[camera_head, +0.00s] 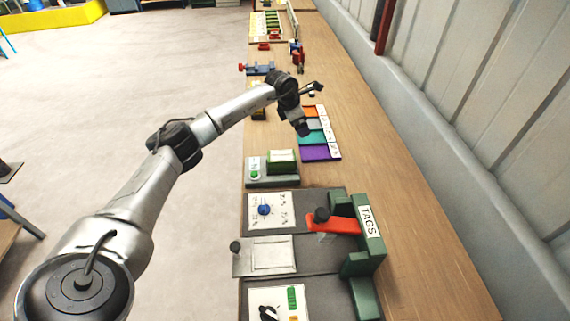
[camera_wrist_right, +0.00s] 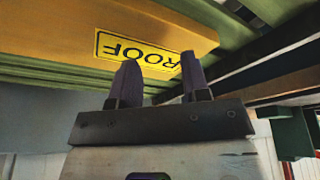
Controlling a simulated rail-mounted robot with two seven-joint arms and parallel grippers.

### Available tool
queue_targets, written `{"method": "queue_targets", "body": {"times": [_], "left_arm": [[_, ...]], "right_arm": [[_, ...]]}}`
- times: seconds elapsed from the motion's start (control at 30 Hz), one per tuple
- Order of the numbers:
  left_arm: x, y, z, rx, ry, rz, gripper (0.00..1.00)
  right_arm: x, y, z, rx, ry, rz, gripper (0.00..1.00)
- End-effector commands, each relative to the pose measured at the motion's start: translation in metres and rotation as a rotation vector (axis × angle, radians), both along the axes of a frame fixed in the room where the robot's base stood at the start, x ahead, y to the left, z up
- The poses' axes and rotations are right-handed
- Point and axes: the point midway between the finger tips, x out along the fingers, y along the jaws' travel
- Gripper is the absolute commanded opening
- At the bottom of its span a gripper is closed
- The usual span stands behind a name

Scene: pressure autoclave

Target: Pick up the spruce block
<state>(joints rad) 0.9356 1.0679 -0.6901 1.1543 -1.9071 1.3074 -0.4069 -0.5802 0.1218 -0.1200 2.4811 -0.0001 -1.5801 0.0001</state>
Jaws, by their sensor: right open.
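In the right wrist view my right gripper (camera_wrist_right: 159,62) is open, its two dark purple fingers apart with nothing seen between them. Past the fingertips is a wood-coloured block-like piece (camera_wrist_right: 60,28) with a yellow label reading ROOF, upside down in the picture. I cannot tell whether this piece is the spruce block, or whether the fingers touch it. In the head view an arm from the lower left ends in a dark gripper (camera_head: 303,128) above the bench, near coloured strips (camera_head: 321,153); its jaws are too small to read. No block is clearly recognisable as spruce there.
A long wooden bench (camera_head: 420,235) runs along a panelled wall (camera_head: 460,70). On it stand a green TAGS station (camera_head: 369,232) with a red lever (camera_head: 335,225), a green-button box (camera_head: 272,180) and a blue vise-like tool (camera_head: 260,69). The right bench strip is clear.

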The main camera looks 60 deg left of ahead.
Motion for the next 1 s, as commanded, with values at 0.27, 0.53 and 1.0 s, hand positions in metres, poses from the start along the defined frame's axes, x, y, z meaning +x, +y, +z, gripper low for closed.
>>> {"method": "queue_targets", "body": {"times": [0.27,0.53,1.0], "left_arm": [[-0.055,0.004,-0.013,0.055,0.351,-0.089,0.94],[-0.066,0.003,-0.033,0.057,0.42,-0.151,0.94],[-0.066,0.003,-0.096,0.057,0.414,-0.15,0.94]], "right_arm": [[0.0,0.0,0.0,0.0,0.0,0.0,0.43],[0.0,0.0,-0.002,0.0,0.0,0.0,0.43],[0.0,0.001,-0.007,0.002,0.0,-0.001,0.43]]}}
